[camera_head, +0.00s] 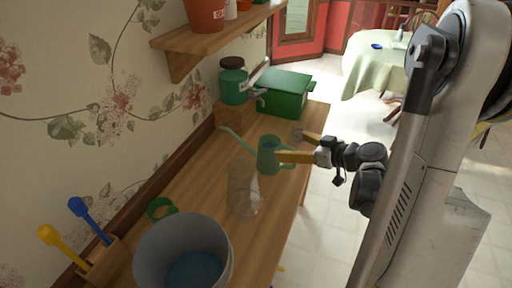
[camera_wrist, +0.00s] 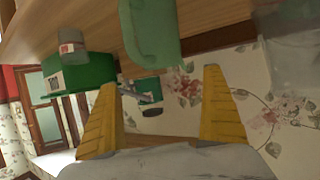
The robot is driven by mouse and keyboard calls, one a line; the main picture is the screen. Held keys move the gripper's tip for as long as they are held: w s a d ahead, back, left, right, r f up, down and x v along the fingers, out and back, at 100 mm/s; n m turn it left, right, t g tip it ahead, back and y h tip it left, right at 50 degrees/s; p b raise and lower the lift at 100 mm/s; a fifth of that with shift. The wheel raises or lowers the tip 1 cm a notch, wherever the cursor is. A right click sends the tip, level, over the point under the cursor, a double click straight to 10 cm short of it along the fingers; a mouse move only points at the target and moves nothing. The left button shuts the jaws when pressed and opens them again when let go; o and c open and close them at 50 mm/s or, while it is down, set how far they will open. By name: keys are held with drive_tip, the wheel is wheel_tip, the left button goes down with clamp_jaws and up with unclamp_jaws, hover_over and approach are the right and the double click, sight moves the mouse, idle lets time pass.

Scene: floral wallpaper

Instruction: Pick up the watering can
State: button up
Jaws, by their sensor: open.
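The green watering can (camera_head: 268,152) stands on the wooden bench (camera_head: 207,182) in the head view. Its thin spout points left and its handle is on the right side. My gripper (camera_head: 288,144) is just right of the can, with its two yellow fingers spread and pointing toward it. The near finger overlaps the can's handle side in the picture; I cannot tell if they touch. In the wrist view, the tilted picture shows a green body, likely the can (camera_wrist: 150,32), beyond the open fingers (camera_wrist: 160,79). Nothing is between the fingertips.
A clear glass jar (camera_head: 241,190) stands close in front of the can. A grey bucket (camera_head: 150,250), a green ring (camera_head: 162,209) and blue and yellow handled tools (camera_head: 88,220) are nearer. A green box (camera_head: 284,92) stands behind. A shelf (camera_head: 210,38) overhangs the bench's left side.

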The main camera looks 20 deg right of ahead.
sight(262, 140)
drive_tip(key=b+x, duration=0.1)
drive_tip(key=x, duration=0.2)
drive_tip(key=b+x, duration=0.1)
drive_tip(key=x, duration=0.3)
drive_tip(key=b+x, duration=0.1)
drive_tip(key=x, duration=0.2)
drive_tip(key=shift+a, duration=0.4)
drive_tip(key=shift+r, duration=0.1)
drive_tip(key=c, duration=1.6)
